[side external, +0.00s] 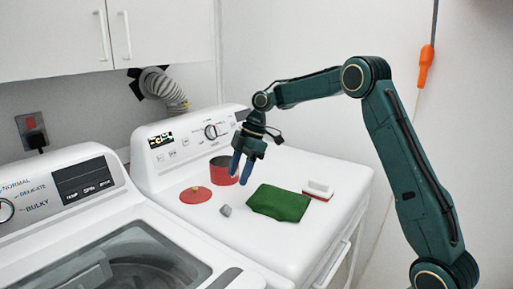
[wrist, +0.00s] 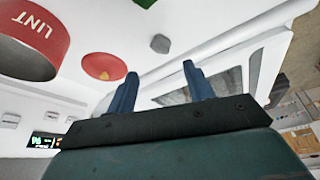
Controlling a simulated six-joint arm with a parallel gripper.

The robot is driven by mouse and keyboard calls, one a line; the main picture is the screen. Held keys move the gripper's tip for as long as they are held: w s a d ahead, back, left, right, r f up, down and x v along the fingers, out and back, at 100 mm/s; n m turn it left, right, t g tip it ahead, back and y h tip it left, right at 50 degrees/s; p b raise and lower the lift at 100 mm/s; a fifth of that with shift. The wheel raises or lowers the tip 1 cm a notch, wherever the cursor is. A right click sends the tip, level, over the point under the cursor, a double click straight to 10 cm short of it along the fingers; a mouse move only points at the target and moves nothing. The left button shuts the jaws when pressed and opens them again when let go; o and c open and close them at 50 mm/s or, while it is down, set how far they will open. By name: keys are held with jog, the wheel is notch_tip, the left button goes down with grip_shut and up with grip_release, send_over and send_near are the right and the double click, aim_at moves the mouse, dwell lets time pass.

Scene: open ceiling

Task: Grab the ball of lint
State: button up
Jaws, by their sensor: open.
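The ball of lint (side external: 225,210) is a small grey lump on the white dryer top, between a red lid and a green cloth. It also shows in the wrist view (wrist: 160,44), lying apart from my fingers. My gripper (side external: 241,178) has blue fingers pointing down, above the dryer top and in front of the red can. In the wrist view my gripper (wrist: 165,80) has its two fingers spread with nothing between them.
A red can marked LINT (wrist: 36,38) stands behind my gripper. The red lid (side external: 195,195) lies left of the lint, the folded green cloth (side external: 279,203) right. A white-and-red brush (side external: 318,190) lies farther right. A washer (side external: 110,262) adjoins at front left.

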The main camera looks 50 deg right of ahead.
send_over(227, 205)
jog(key=d, duration=0.2)
jog(key=shift+s+d+f, duration=0.1)
jog(key=shift+s+f, duration=0.1)
jog(key=shift+f, duration=0.95)
jog(key=shift+s+d+f, duration=0.1)
jog(key=shift+s+f, duration=0.1)
jog(key=shift+f, duration=0.95)
jog(key=shift+x, duration=2.65)
jog(key=shift+a, duration=0.1)
jog(key=shift+r, duration=0.1)
jog(key=c, duration=1.1)
grip_shut()
